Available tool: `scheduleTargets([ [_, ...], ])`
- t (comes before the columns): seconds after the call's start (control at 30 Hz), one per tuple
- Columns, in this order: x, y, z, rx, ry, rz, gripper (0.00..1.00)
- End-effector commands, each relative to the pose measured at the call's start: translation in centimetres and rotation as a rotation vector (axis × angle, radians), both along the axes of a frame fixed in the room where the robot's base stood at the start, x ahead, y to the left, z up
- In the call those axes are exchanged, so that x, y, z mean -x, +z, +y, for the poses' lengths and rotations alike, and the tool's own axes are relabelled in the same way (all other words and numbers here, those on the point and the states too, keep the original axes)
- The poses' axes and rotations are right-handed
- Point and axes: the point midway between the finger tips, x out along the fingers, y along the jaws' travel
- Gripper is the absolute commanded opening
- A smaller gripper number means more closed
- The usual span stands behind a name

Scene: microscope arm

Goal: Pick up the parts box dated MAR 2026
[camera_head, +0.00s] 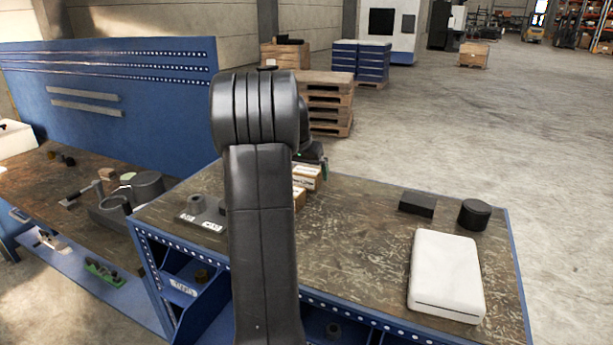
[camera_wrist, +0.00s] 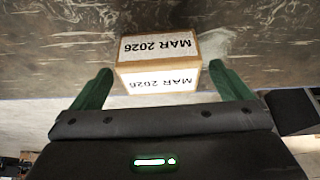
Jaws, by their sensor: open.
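The parts box dated MAR 2026 (camera_wrist: 158,64) is a small cardboard box with white labels on two faces. The date reads upside down in the wrist view. My gripper (camera_wrist: 160,74) is open, with one green finger on each side of the box's near end. A gap shows between each finger and the box. In the head view, two small cardboard boxes with white labels, a farther one (camera_head: 308,177) and a nearer one (camera_head: 299,198), show partly behind my arm. Their dates are too small to read there, and my gripper is mostly hidden.
The boxes stand on a worn workbench top (camera_head: 365,235) with a blue frame. A white case (camera_head: 446,272), a dark block (camera_head: 417,204) and a black cylinder (camera_head: 474,214) stand at its right. A grey plate with a post (camera_head: 198,207) lies at its left.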

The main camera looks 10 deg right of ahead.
Motion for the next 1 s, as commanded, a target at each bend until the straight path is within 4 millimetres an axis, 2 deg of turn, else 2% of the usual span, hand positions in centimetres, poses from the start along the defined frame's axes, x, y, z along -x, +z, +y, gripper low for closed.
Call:
scheduleTargets([
  [0.13, -0.5, -1.6, -0.4, 0.0, -0.002, 0.002, 0.98],
  [0.4, -0.6, -1.9, -0.4, 0.0, -0.001, 0.0, 0.98],
  [0.47, -0.6, -1.9, -0.4, 0.0, -0.001, 0.0, 0.88],
  [0.7, -0.6, -1.9, -0.4, 0.0, 0.0, 0.0, 0.41],
  [0.73, -0.7, -1.8, -0.4, 0.001, 0.0, -0.002, 0.39],
  [1.0, -0.7, -1.3, -0.4, 0.0, -0.001, -0.003, 0.39],
])
